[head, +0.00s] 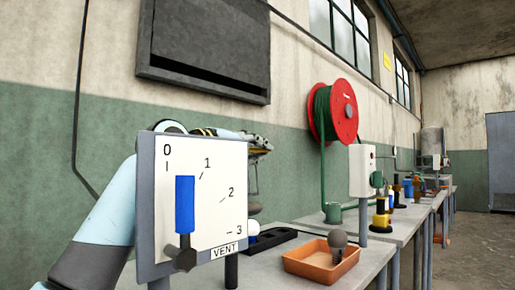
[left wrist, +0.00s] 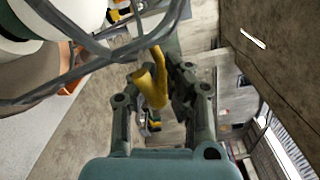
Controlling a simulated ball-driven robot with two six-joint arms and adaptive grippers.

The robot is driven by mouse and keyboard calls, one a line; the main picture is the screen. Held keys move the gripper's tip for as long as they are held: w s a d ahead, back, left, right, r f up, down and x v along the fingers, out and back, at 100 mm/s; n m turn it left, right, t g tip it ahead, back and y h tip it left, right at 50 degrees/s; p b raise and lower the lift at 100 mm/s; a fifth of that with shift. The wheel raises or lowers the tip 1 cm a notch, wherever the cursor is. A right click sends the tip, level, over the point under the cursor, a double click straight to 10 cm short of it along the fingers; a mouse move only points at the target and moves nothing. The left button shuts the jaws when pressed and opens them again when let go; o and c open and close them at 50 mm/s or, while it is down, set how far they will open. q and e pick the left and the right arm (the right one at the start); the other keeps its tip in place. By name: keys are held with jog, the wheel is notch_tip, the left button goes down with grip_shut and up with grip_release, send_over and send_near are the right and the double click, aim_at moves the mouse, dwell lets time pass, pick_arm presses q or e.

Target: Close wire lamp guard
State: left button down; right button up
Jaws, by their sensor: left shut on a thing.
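My left gripper (head: 258,143) reaches in behind the vent panel, and its arm is partly hidden by that panel. In the left wrist view my left gripper (left wrist: 160,85) is shut on a yellow handle (left wrist: 158,60) between its two fingers. Grey curved bars of the wire lamp guard (left wrist: 70,27) cross the upper left of that view, in front of a pale rounded shape. In the head view the guard is mostly hidden by the panel, and I cannot tell how far it is swung. My right gripper is not in view.
The vent panel (head: 205,215) with a blue lever (head: 185,205) stands close in front. On the bench are a dark tray (head: 270,238), an orange tray (head: 320,262) holding a grey knobbed thing (head: 337,240), and a white box (head: 362,170). A red hose reel (head: 340,108) hangs behind.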

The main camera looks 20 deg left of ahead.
pick_arm(q)
jog(key=shift+d+f, duration=0.1)
jog(key=shift+f, duration=0.05)
jog(key=c, duration=1.4)
grip_release()
